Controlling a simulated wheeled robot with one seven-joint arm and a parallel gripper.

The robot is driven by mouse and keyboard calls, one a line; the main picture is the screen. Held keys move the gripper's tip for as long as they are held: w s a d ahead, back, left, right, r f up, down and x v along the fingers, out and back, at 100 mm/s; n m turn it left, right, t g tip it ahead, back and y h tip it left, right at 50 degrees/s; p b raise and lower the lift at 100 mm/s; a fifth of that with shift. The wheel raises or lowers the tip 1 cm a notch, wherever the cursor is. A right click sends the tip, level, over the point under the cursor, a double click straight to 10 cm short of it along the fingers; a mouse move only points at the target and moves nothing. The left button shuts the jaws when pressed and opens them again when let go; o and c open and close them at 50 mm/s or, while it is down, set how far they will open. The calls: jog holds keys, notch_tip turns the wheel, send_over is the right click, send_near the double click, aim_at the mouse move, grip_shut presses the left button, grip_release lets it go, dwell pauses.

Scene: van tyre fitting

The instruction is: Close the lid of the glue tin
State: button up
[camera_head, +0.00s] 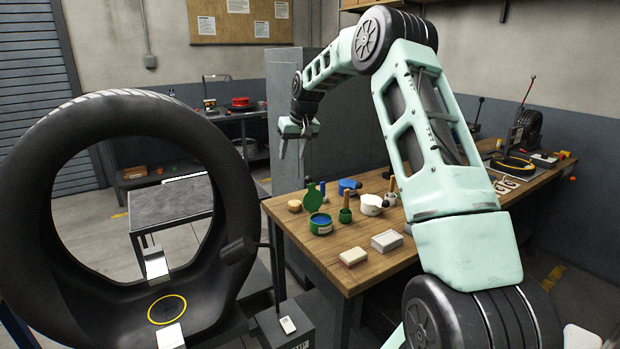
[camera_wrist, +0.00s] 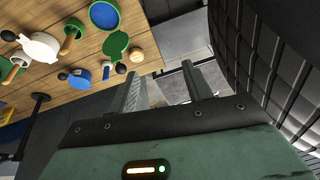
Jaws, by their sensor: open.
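The glue tin (camera_head: 320,226) is a small green tin with a blue top surface, standing near the left edge of the wooden bench. Its round green lid (camera_head: 312,199) stands up, open, at the tin's back left side. In the wrist view, the tin (camera_wrist: 104,15) is at the top edge and the lid (camera_wrist: 115,43) is just below it. My gripper (camera_head: 293,150) is open and empty, held in the air above and behind the tin, apart from it. Its two fingers (camera_wrist: 163,88) also show in the wrist view, with nothing between them.
A brush in a green pot (camera_head: 345,214), a white pot (camera_head: 371,205) and a blue pot (camera_head: 347,186) stand close by on the bench (camera_head: 318,258). A white box (camera_head: 387,240) and a pale block (camera_head: 353,257) lie in front. A large tyre (camera_head: 40,200) stands left.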

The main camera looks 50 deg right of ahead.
jog(key=d+m, duration=0.2)
jog(key=d, duration=1.1)
jog(key=p, duration=0.6)
send_near(310, 177)
jog(key=shift+t, duration=0.4)
jog(key=x, duration=0.9)
jog(key=shift+f, duration=0.45)
jog(key=shift+s, duration=0.1)
grip_shut()
